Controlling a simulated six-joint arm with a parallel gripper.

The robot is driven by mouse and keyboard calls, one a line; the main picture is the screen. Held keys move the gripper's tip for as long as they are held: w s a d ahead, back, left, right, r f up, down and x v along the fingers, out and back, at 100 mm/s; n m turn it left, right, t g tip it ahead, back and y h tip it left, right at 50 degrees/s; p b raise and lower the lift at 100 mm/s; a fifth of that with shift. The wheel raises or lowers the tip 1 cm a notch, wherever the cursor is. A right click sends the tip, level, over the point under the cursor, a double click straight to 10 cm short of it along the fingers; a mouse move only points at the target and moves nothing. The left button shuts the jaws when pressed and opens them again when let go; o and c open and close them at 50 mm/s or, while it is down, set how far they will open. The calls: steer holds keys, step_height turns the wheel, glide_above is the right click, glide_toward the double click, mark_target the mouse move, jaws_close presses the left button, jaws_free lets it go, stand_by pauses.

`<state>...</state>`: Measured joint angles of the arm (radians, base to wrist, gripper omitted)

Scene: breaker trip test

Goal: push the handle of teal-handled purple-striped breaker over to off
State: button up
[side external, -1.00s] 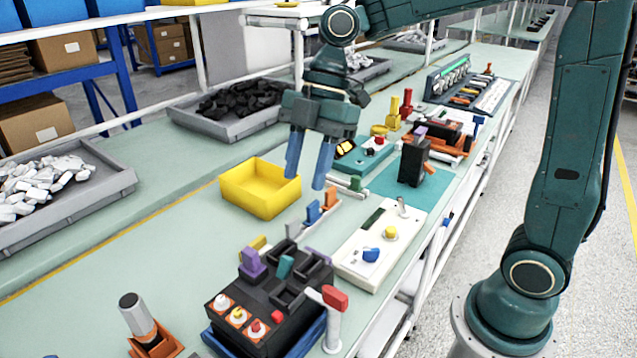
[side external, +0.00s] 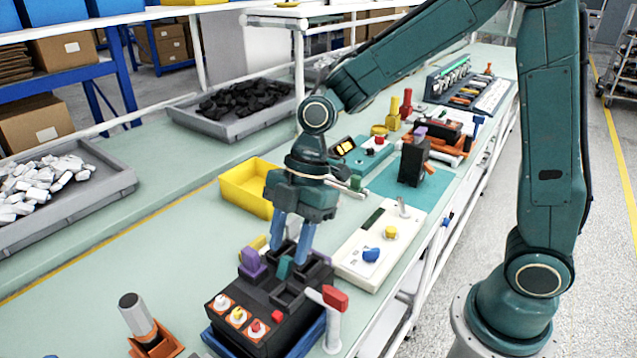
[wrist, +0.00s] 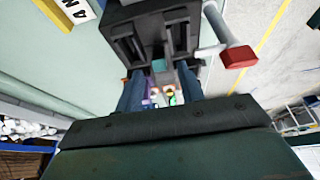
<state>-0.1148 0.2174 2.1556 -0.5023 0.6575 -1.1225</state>
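The teal handle (side external: 285,267) stands up from a black breaker block (side external: 262,300); it also shows in the wrist view (wrist: 158,66). I cannot make out a purple stripe. A purple handle (side external: 251,262) stands to its left in the side view. My gripper (side external: 288,255) is over the block, pointing down, with its two blue fingers apart and nothing held. The fingertips are close to the teal handle, one on either side as seen in the wrist view (wrist: 161,84). I cannot tell whether they touch it.
A red-tipped lever on a white post (side external: 334,305) stands at the block's right. Red, yellow and white buttons (side external: 238,316) sit on its front. A yellow bin (side external: 244,190) is behind, a cream control panel (side external: 375,258) to the right. Open bench lies to the left.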

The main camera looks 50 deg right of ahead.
steer(key=shift+a+f, duration=0.2)
steer(key=shift+f, duration=0.25)
jaws_close()
steer(key=shift+a+h, duration=0.15)
steer(key=shift+h, duration=0.15)
steer(key=shift+a+r+h, duration=0.25)
steer(key=shift+a+h, duration=0.55)
steer(key=shift+h, duration=0.5)
